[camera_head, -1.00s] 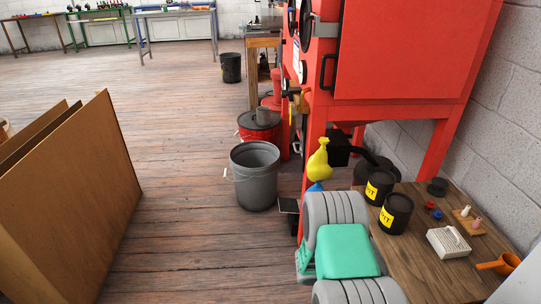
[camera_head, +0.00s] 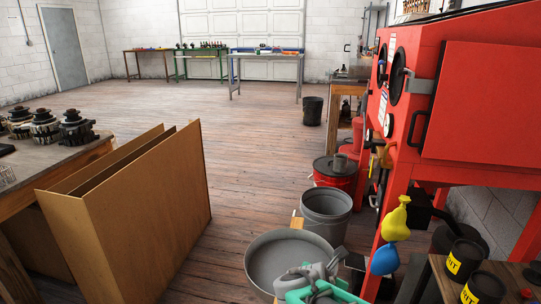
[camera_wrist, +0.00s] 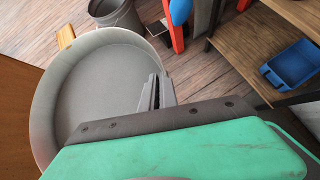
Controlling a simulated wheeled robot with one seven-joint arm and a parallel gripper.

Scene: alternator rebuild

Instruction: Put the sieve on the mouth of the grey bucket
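The sieve (camera_head: 280,262) is a wide round grey pan with a pale rim and a small wooden tab at its far edge. It fills the left of the wrist view (camera_wrist: 95,92). My gripper (camera_head: 333,266) is shut on its right rim; the fingers also show in the wrist view (camera_wrist: 156,92). The grey bucket (camera_head: 326,222) stands open on the floor just beyond the sieve.
A red bucket (camera_head: 334,180) stands behind the grey one. The red cabinet (camera_head: 480,110), with yellow (camera_head: 396,220) and blue (camera_head: 385,259) bags hanging near its leg, closes the right side. Tall brown panels (camera_head: 150,215) stand left. A blue tray (camera_wrist: 293,66) lies on a low shelf.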

